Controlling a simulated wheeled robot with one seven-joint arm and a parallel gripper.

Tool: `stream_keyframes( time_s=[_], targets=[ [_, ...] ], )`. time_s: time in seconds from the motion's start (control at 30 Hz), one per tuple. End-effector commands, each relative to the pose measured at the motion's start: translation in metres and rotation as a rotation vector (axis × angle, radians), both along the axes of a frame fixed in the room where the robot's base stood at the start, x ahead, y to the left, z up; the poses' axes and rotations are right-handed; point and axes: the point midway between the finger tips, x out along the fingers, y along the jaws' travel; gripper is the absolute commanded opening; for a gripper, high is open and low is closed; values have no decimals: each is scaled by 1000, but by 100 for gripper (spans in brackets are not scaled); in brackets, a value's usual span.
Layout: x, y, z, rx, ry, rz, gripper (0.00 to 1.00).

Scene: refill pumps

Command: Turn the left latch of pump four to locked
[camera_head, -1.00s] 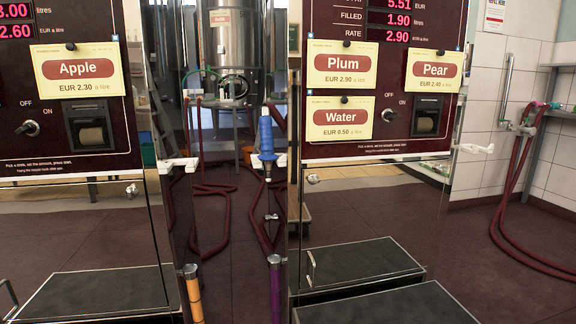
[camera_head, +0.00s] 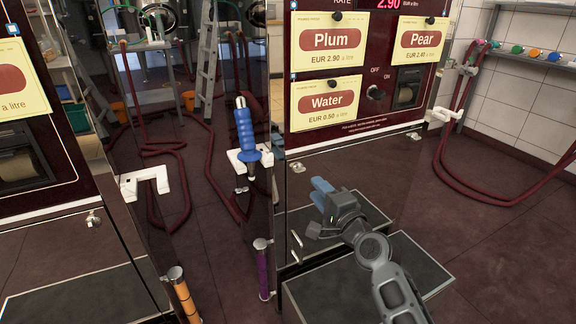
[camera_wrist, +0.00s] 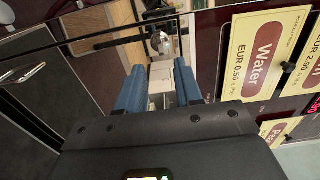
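The pump with the Plum, Pear and Water cards (camera_head: 329,75) fills the middle and right of the head view; I see no pump number. A small metal latch (camera_head: 297,167) sits at the left, just below its panel, and another latch (camera_head: 414,135) at the right. My gripper (camera_head: 322,191), with blue fingers, is in front of the lower door, below and right of the left latch. In the wrist view, my gripper (camera_wrist: 160,85) is open, and a metal latch (camera_wrist: 162,42) shows beyond the fingertips, apart from them. The latch's exact angle is hard to tell.
A blue nozzle (camera_head: 245,135) hangs in a white holder (camera_head: 235,162) left of the pump. The Apple-side pump (camera_head: 60,215) stands at far left. Low dark steps (camera_head: 375,285) lie below my arm. Red hoses (camera_head: 450,165) hang at right.

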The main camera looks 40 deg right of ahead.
Motion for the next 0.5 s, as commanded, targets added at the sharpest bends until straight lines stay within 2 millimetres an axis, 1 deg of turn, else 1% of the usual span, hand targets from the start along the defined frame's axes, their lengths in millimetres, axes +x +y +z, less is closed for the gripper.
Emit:
stream_keyframes(
  time_s=[0.17, 0.4, 0.5],
  targets=[
    [20, -6, 2, -1, -3, 0, 35],
    [55, -16, 1, -2, -1, 0, 35],
    [65, -19, 0, -2, -2, 0, 35]
  ],
)
